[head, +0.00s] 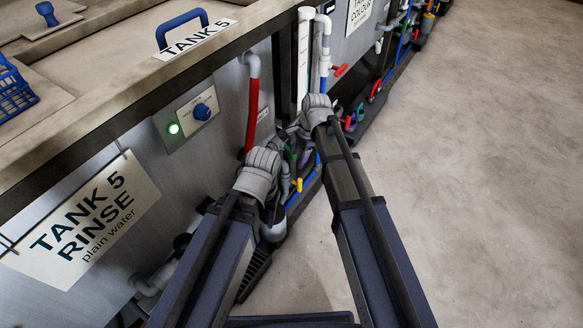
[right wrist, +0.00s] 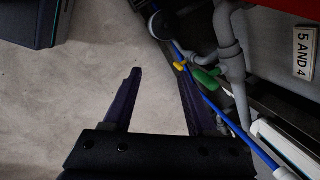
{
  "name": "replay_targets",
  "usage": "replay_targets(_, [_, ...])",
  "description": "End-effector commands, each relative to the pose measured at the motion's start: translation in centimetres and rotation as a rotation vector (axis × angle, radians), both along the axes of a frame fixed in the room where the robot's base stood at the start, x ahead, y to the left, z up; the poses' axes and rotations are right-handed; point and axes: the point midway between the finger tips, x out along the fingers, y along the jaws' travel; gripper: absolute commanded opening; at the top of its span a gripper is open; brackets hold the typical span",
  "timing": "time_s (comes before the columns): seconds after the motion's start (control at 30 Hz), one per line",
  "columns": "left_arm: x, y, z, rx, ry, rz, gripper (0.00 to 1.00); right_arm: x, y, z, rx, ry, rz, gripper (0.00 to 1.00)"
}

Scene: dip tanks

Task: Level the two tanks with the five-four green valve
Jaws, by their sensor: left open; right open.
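In the right wrist view the green valve handle (right wrist: 206,77) sits on grey pipework below a "5 AND 4" plate (right wrist: 304,52). My right gripper (right wrist: 160,73) is open and empty over bare floor, with the green handle just to the right of its right fingertip. In the head view my right gripper (head: 291,131) is in front of the pipes between the tanks, largely hidden by its wrist. A small green part (head: 293,162) shows below it. My left gripper (head: 273,215) is lower, near the floor pipes, its fingers mostly hidden. Tank 5 (head: 232,105) stands at left.
A yellow handle (right wrist: 179,66) and a blue pipe (right wrist: 207,98) lie close to the green handle. A red pipe (head: 252,112), a red handle (head: 340,70) and coloured parts line the tank fronts. The floor (head: 480,180) at right is clear.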

Motion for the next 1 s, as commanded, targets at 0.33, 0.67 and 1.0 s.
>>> replay_targets(0.33, [0.0, 0.0, -7.7, 0.0, 0.0, 0.0, 0.57, 10.8, -1.9, -6.8, 0.227, 0.077, -0.717, 0.57])
replay_targets(0.67, [0.0, 0.0, -7.5, 0.0, 0.0, 0.0, 0.57, 13.2, -0.8, -6.3, 0.294, 0.132, -0.926, 0.57])
replay_targets(1.0, [0.0, 0.0, -8.2, 0.001, 0.0, 0.0, 0.57, 13.3, -0.6, -7.0, 0.297, 0.135, -0.934, 0.57])
